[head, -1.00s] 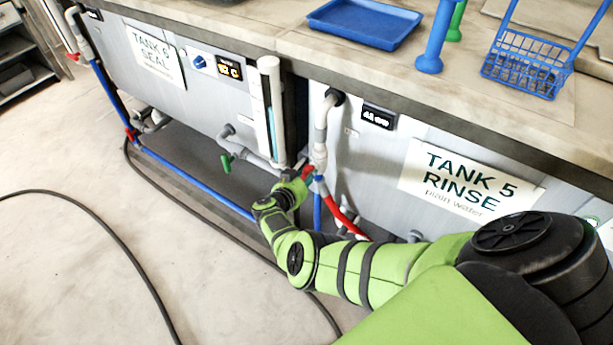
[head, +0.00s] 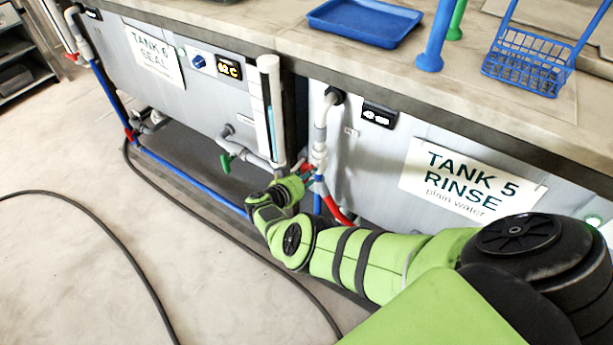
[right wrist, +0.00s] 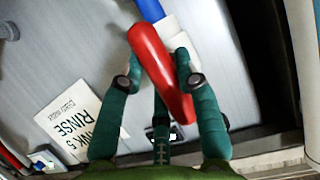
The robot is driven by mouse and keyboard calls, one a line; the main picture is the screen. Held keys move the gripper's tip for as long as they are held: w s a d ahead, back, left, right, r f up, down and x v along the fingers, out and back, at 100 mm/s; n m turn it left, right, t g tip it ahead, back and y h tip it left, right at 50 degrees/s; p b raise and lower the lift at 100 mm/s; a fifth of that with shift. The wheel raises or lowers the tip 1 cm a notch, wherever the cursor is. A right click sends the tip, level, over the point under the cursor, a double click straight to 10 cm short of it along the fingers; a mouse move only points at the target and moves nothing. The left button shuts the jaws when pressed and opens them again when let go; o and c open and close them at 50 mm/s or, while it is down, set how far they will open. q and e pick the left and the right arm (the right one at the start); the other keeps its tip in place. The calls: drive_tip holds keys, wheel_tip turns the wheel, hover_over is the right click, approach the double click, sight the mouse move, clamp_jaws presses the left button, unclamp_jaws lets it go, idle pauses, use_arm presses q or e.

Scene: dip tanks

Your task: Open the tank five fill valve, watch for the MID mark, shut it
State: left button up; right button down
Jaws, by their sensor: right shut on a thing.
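The tank five front (head: 365,150) carries a white sign (head: 470,178) reading TANK 5 RINSE, plain water. A white and grey fill pipe (head: 321,130) comes down its left side to a valve with a red lever handle (right wrist: 160,70). My right gripper (head: 305,175) is at this valve, low in front of the tank. In the right wrist view, its dark green fingers (right wrist: 160,85) are closed on the red handle, one on each side. A pale upright tube (head: 270,100) with a blue strip stands left of the pipe; I cannot make out a MID mark. My left gripper is out of view.
A green-handled valve (head: 226,162) and grey pipes sit under tank six to the left. Blue pipe (head: 195,180) runs low along the front. A black hose (head: 120,245) lies on otherwise clear floor. A blue tray (head: 362,22) and blue basket (head: 530,62) stand on the counter.

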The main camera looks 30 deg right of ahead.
drive_tip(key=c, duration=0.9)
unclamp_jaws()
drive_tip(key=shift+d+r, duration=0.1)
